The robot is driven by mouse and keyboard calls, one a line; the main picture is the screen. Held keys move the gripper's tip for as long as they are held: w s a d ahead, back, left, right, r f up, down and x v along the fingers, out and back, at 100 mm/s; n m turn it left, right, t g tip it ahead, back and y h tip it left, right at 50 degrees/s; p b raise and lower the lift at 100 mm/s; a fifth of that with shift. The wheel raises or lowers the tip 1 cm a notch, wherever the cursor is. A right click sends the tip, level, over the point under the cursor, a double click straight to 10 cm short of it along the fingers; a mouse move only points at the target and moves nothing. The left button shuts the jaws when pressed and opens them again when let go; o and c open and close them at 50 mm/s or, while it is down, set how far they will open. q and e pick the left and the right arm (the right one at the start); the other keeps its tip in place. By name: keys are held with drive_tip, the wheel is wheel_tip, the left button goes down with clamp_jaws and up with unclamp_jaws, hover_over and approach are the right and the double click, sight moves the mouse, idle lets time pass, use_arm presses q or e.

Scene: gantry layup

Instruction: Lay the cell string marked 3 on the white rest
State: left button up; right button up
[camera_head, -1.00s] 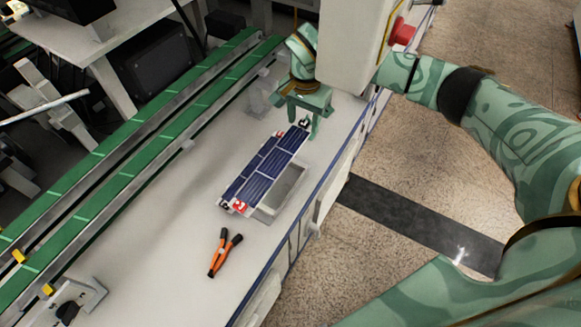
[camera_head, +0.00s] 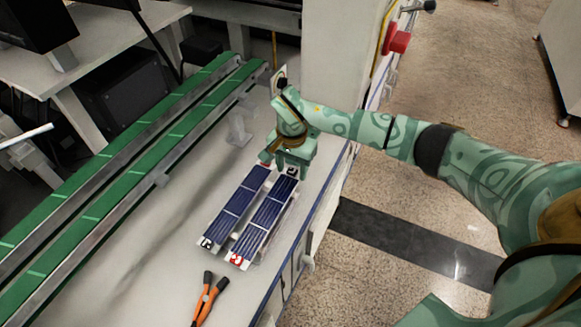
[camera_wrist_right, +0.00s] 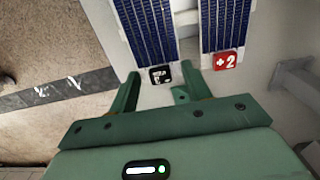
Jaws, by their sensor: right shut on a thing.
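The cell string marked 3 (camera_head: 264,220) is a long dark blue strip with a red tab reading 3 at its near end and a black tab at its far end. My right gripper (camera_head: 285,166) is shut on that far end. In the right wrist view, the fingers (camera_wrist_right: 160,84) stand either side of the black tab (camera_wrist_right: 161,75). The white rest (camera_head: 285,218) is mostly hidden under string 3; a pale edge shows along its right side. I cannot tell whether the string touches it. My left gripper is not in view.
A second cell string (camera_head: 237,208) lies just left, with a gap between; its red tab reads +2 (camera_wrist_right: 227,61) in the wrist view. Orange-handled pliers (camera_head: 209,299) lie in front. Green conveyor belts (camera_head: 120,170) run along the left.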

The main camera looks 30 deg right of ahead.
drive_tip(key=shift+f, duration=0.35)
drive_tip(key=o, duration=1)
drive_tip(key=shift+c, duration=0.2)
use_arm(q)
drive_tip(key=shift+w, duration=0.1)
use_arm(e)
drive_tip(key=shift+r, duration=0.1)
drive_tip(key=shift+r, duration=0.35)
use_arm(q)
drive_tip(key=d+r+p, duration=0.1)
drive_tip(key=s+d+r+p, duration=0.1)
drive_tip(key=p, duration=0.1)
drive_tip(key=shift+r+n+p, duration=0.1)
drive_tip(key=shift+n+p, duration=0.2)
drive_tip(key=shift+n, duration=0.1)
use_arm(e)
wheel_tip(320, 180, up, 8)
drive_tip(key=shift+f, duration=0.25)
